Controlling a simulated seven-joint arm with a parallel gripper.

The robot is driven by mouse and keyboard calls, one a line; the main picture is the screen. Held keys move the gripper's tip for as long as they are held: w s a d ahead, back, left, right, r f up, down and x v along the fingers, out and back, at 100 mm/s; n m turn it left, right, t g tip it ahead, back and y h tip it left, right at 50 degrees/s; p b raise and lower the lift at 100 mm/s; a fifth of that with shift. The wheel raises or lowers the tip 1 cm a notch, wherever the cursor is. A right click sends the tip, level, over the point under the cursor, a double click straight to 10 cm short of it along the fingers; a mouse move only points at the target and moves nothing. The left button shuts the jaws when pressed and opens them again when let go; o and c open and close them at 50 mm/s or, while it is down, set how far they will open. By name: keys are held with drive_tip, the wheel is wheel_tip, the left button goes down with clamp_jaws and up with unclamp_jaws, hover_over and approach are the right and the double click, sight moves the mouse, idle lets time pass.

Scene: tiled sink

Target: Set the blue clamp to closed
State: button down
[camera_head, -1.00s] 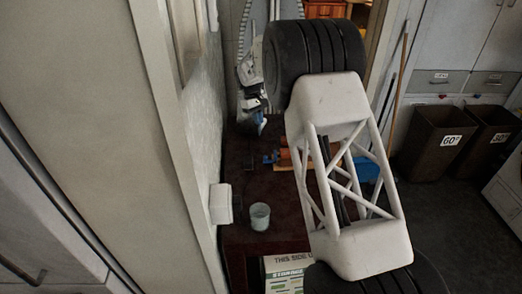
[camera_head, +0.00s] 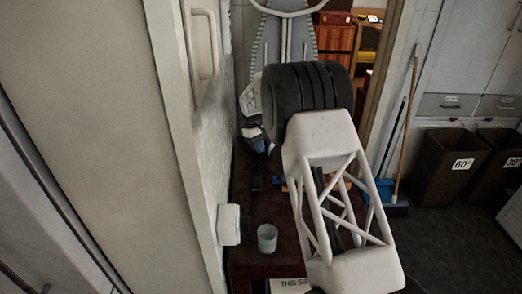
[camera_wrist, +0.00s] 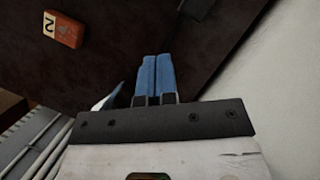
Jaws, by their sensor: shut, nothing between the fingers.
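My gripper (camera_wrist: 155,60) has two blue fingertips pressed together, pointing over a dark surface in the wrist view. It is empty. In the head view its blue tip (camera_head: 262,146) shows small, left of my large arm link, over the dark red table (camera_head: 243,193). A small blue piece (camera_head: 279,182) lies on the table just below the gripper, partly behind my arm; it may be the blue clamp, but its shape and setting cannot be told. In the wrist view, a pale blue-edged thing (camera_wrist: 108,97) shows left of the fingers, mostly hidden and unclear.
An orange block (camera_wrist: 63,29) marked 2 lies at the upper left of the wrist view. A cup (camera_head: 267,238) stands on the table near a white wall box (camera_head: 229,225). The pale wall (camera_head: 210,150) runs close along the left. Brown bins (camera_head: 452,163) stand far right.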

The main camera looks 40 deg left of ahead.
sight(281, 181)
drive_tip(key=x, duration=0.8)
drive_tip(key=shift+f, duration=0.2)
drive_tip(key=shift+s+d+f, duration=0.1)
drive_tip(key=shift+s+d, duration=0.05)
drive_tip(key=shift+d, duration=0.95)
drive_tip(key=shift+s+d, duration=0.2)
drive_tip(key=shift+d, duration=0.75)
drive_tip(key=shift+w+d, duration=1.2)
